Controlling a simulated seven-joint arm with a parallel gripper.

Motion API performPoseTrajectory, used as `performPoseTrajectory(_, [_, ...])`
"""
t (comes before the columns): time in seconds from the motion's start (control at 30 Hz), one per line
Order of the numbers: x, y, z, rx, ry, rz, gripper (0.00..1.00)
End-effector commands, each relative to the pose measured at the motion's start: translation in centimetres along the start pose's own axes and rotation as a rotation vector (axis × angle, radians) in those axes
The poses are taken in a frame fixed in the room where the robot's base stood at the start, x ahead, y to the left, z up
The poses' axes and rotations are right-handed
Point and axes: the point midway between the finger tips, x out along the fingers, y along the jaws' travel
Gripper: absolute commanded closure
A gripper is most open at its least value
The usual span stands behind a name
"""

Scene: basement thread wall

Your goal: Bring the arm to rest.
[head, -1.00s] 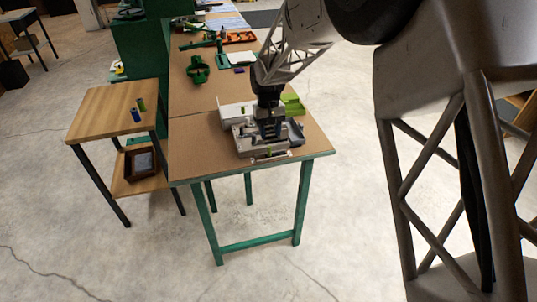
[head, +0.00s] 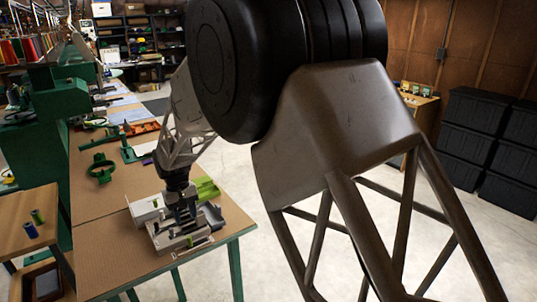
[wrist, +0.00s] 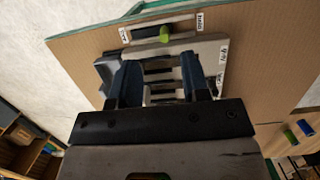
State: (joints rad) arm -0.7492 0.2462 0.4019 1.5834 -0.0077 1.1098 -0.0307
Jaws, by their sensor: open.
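My gripper (head: 182,208) points down over a grey metal fixture (head: 160,242) near the front end of the brown-topped table (head: 105,250). In the wrist view, the two dark fingers of my gripper (wrist: 160,75) stand apart over the fixture (wrist: 207,48), with slotted grey metal showing between them. I see nothing held there. I cannot tell whether the fingertips touch the fixture. A small green cylinder (wrist: 165,33) lies in a slot at the fixture's edge, beside small printed labels.
A light green tray (head: 207,190) adjoins the fixture. Dark green holders (head: 101,170) and an orange tray (head: 141,129) lie farther back. A wooden side table (head: 28,215) at left bears a green and a blue spool. Black crates (head: 465,140) stand at right.

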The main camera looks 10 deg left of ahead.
Motion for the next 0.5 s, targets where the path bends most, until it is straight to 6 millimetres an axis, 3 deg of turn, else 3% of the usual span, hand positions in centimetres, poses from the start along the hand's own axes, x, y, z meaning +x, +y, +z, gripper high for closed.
performPoseTrajectory(0.27, [-1.9,2.7,2.5,0.037,0.022,-0.006,0.57])
performPoseTrajectory(0.5, [-5.0,7.8,8.0,0.112,0.062,-0.016,0.57])
